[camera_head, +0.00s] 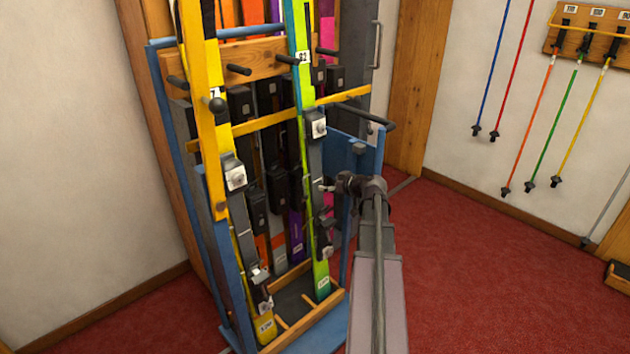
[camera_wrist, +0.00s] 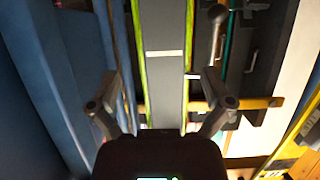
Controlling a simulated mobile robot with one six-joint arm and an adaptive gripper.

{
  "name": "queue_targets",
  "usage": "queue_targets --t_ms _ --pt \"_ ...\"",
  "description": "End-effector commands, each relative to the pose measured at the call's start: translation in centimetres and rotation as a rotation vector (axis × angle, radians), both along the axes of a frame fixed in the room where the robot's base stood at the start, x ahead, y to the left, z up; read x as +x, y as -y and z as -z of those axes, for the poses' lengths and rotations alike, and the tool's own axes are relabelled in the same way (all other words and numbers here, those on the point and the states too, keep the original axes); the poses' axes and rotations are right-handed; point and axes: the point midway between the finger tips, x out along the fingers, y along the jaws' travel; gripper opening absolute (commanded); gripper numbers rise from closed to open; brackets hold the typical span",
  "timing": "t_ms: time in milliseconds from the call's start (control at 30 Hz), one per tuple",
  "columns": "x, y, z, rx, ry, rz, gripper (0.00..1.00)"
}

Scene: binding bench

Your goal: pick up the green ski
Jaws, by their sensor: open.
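My gripper (camera_head: 328,188) is beside the ski's right side at mid-height in the head view. In the wrist view my gripper (camera_wrist: 160,80) is open, with one finger on either side of the band. I see gaps between the fingers and the ski; contact is not visible.
A yellow ski (camera_head: 206,90) stands left of the green one. The blue-framed rack (camera_head: 226,270) has black pegs and a yellow crossbar (camera_head: 265,122). More skis stand behind. Ski poles (camera_head: 545,130) hang on the right wall. Red floor (camera_head: 480,290) is open to the right.

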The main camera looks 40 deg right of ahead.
Motion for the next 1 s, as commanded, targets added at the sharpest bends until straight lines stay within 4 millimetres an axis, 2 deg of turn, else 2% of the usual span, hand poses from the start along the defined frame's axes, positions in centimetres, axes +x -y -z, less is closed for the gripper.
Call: queue_targets --t_ms 500,1000 --pt "4.4 -0.7 2.0 0.0 -0.001 0.0 1.0" --pt "4.5 -0.7 2.0 -0.001 0.0 0.002 1.0"
